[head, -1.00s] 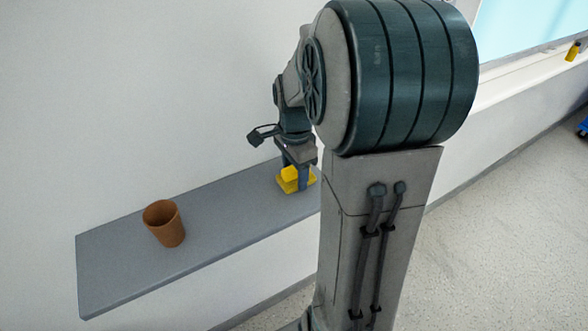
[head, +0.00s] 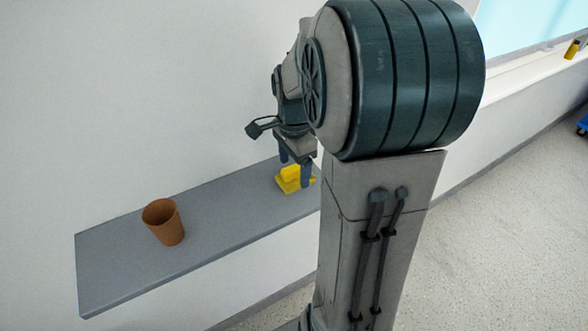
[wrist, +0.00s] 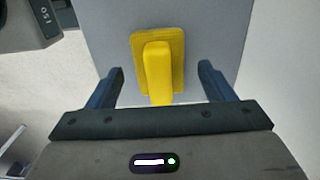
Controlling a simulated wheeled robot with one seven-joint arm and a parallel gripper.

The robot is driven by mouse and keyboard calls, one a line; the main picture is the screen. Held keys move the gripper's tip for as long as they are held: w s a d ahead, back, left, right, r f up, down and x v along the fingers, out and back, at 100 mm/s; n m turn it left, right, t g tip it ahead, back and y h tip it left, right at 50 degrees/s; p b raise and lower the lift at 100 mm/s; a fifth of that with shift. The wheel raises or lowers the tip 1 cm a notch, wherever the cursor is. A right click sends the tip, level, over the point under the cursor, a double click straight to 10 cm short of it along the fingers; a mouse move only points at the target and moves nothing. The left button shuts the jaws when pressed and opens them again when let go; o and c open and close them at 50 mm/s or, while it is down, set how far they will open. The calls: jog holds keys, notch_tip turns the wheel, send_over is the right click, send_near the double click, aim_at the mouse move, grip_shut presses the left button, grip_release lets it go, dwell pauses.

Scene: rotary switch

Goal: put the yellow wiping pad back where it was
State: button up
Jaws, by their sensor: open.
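The yellow wiping pad (head: 290,180) lies on the grey shelf (head: 215,225) near its right end, as seen in the head view. In the wrist view the pad (wrist: 174,48) is a flat yellow plate with a raised yellow grip on top. My gripper (head: 295,172) is above the pad in the head view, partly hidden by my own arm. In the wrist view my gripper (wrist: 160,82) is open, with one finger on each side of the pad's grip and clear gaps between. The pad rests on the shelf, not held.
A brown cup (head: 164,222) stands upright on the left part of the shelf, well apart from the pad. The white wall is behind the shelf. A yellow object (head: 572,49) sits on a ledge at the far right. The shelf between cup and pad is clear.

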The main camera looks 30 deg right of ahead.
aim_at(294, 167)
notch_tip(294, 167, up, 10)
jog(key=s+a+f+n+t, duration=0.1)
jog(key=s+a+f+n, duration=0.2)
jog(key=s+a+n, duration=0.3)
jog(key=s+a+f+n+t, duration=0.2)
jog(key=s+a+n, duration=0.4)
jog(key=n, duration=0.5)
jog(key=shift+s+f+n, duration=0.3)
jog(key=shift+f, duration=0.25)
